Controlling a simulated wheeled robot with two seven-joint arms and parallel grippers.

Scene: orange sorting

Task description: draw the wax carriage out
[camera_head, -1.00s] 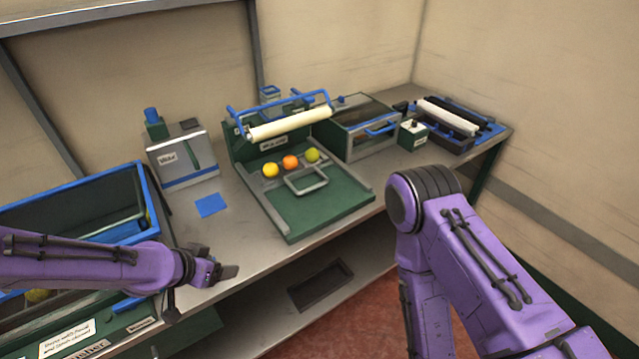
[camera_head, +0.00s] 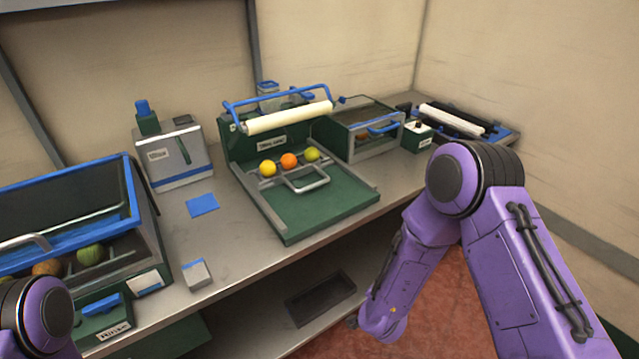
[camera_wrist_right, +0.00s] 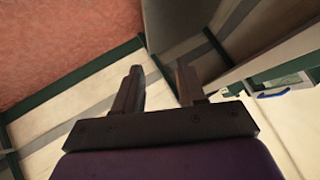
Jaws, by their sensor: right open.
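The green station (camera_head: 235,148) at mid bench has a pale roller (camera_head: 290,118) in a blue frame above and a flat green tray (camera_head: 330,208) in front. A grey U-shaped handle (camera_head: 306,182) is on the tray, with yellow, orange and green fruits (camera_head: 289,161) in a row behind it. I cannot tell which part is the wax carriage; the station's label is too small to read surely. My right gripper (camera_wrist_right: 158,68) is open and empty in the right wrist view, and hidden in the head view. My left gripper is out of view; only its arm shows lower left.
A glass-topped box (camera_head: 360,140) with a blue handle stands right of the station, and a roller unit (camera_head: 455,120) farther right. A blue-rimmed bin (camera_head: 130,190) with fruits is at left. A small grey block (camera_head: 197,275) lies near the bench's front edge.

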